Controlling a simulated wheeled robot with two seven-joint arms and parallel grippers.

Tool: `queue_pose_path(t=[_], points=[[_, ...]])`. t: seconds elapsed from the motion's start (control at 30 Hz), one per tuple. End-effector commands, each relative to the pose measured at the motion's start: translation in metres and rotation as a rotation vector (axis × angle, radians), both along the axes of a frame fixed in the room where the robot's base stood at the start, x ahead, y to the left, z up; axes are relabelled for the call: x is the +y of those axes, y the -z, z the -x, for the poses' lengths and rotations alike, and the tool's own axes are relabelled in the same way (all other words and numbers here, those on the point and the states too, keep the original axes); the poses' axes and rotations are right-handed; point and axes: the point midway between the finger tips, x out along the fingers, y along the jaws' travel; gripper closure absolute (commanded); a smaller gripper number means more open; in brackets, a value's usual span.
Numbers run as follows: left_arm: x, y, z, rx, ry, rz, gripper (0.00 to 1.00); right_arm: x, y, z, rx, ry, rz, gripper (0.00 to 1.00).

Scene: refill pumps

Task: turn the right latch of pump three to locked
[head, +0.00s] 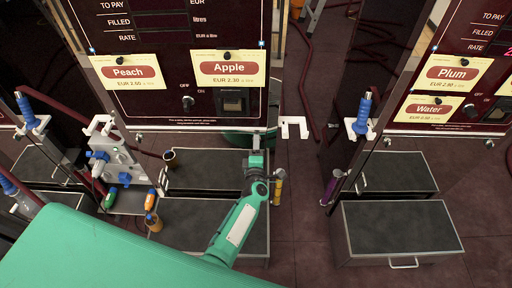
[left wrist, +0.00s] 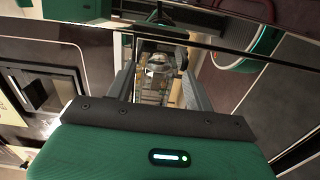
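My left gripper (head: 257,140) is at the lower right corner of the pump with Peach and Apple labels (head: 195,60), seen from behind. In the left wrist view its two dark fingers (left wrist: 160,85) stand apart. A grey mechanism shows in the gap, and I cannot tell whether the fingers touch it. No pump number can be read, so I cannot tell which pump is three. I cannot make out the right latch; it may be hidden by the gripper. My right gripper is in neither view.
A white bracket (head: 293,127) sticks out right of the gripper, with a yellow cylinder (head: 279,188) below. Another pump with Plum and Water labels (head: 450,80) stands at right. A blue-handled nozzle (head: 363,112) hangs on it.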

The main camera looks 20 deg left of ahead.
Motion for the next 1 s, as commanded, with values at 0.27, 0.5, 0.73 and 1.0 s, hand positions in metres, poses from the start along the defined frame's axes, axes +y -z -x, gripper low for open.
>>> queue_pose_path(t=[0.27, 0.5, 0.73, 1.0], points=[[0.000, -0.001, 0.001, -0.001, -0.001, 0.001, 0.47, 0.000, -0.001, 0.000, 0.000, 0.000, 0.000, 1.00], [-0.006, -0.002, 0.025, 0.001, -0.001, 0.000, 0.47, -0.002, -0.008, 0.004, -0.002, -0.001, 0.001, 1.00], [-0.021, -0.002, 0.074, 0.002, 0.000, 0.000, 0.47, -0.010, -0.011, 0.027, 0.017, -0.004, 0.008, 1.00], [-0.034, -0.001, 0.119, 0.001, 0.000, -0.001, 0.47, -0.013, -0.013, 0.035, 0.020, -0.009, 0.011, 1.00]])
